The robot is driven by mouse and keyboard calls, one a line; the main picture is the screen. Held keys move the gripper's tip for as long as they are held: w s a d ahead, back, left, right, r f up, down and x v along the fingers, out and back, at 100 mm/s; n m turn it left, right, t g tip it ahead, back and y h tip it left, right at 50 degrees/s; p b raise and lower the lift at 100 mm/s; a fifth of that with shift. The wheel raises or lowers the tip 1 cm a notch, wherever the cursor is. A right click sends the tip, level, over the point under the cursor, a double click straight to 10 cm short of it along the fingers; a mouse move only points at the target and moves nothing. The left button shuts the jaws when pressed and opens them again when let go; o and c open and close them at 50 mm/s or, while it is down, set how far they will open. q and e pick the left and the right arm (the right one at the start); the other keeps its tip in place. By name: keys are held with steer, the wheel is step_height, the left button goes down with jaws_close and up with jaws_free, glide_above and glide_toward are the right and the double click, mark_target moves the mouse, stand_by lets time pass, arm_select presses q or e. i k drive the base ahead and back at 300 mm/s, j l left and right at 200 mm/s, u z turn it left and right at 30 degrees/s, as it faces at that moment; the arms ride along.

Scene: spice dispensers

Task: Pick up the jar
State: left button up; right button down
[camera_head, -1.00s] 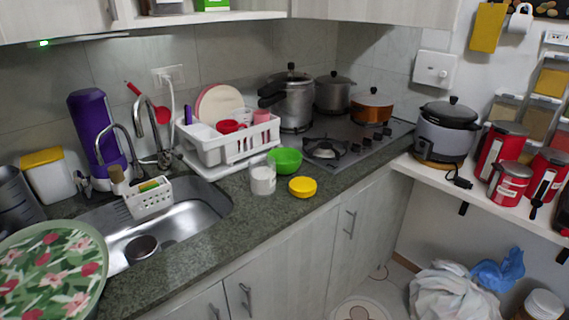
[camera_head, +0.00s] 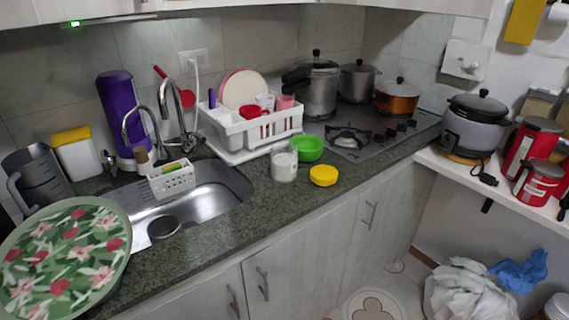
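A clear glass jar (camera_head: 284,163) with whitish contents stands upright and open on the dark green counter, near its front edge. A yellow lid (camera_head: 323,176) lies on the counter just to the right of the jar, apart from it. A green bowl (camera_head: 309,148) sits behind and to the right of the jar, very close to it. Neither of my grippers shows in the head view.
A white dish rack (camera_head: 240,138) stands behind the jar. The sink (camera_head: 212,192) lies to the left, with a floral green tray (camera_head: 62,252) at the far left. The stove (camera_head: 375,135) with pots is to the right. The counter (camera_head: 262,212) in front of the jar is clear.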

mark_target(283, 154)
steer(key=i+l+u, duration=0.1)
steer(key=l, duration=0.3)
steer(key=i+l+u, duration=0.15)
steer(key=l, duration=0.25)
steer(key=i+l+u, duration=0.1)
steer(key=l, duration=0.3)
steer(key=i+l+u, duration=0.1)
steer(key=l, duration=0.3)
steer(key=i+l+u, duration=0.1)
steer(key=l, duration=0.3)
